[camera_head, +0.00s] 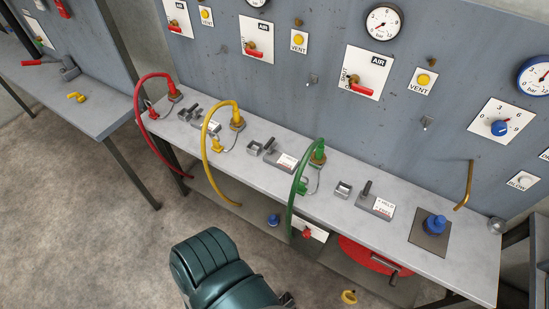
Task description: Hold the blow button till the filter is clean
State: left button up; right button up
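A white plate lettered BLOW with a pale round button (523,181) is on the blue-grey panel at the far right. The button is small, and I cannot tell whether it is pressed. A blue capped part (434,224), which may be the filter, sits on a dark square plate on the bench. How clean it is cannot be seen. A bent brass tube (467,186) stands between it and the panel. Neither of my grippers shows, and nothing visible touches the button.
The grey bench (395,228) carries red, yellow and green hoses (293,205), small brackets and labelled blocks. Above are gauges (383,22), yellow VENT buttons and red-handled AIR valves (362,90). A red round thing (365,255) is below the bench. Another bench (100,115) is left.

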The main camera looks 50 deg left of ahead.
aim_at(523, 180)
jog(key=u, duration=1.35)
jog(key=z, duration=1.7)
jog(key=i+l+u, duration=0.1)
jog(key=l, duration=0.3)
jog(key=i+l+u, duration=0.1)
jog(key=l, duration=0.3)
jog(key=i+l+u, duration=0.1)
jog(key=l, duration=0.3)
jog(key=i+l, duration=0.2)
jog(key=l, duration=0.25)
jog(key=i+l+u, duration=0.15)
jog(key=l, duration=0.25)
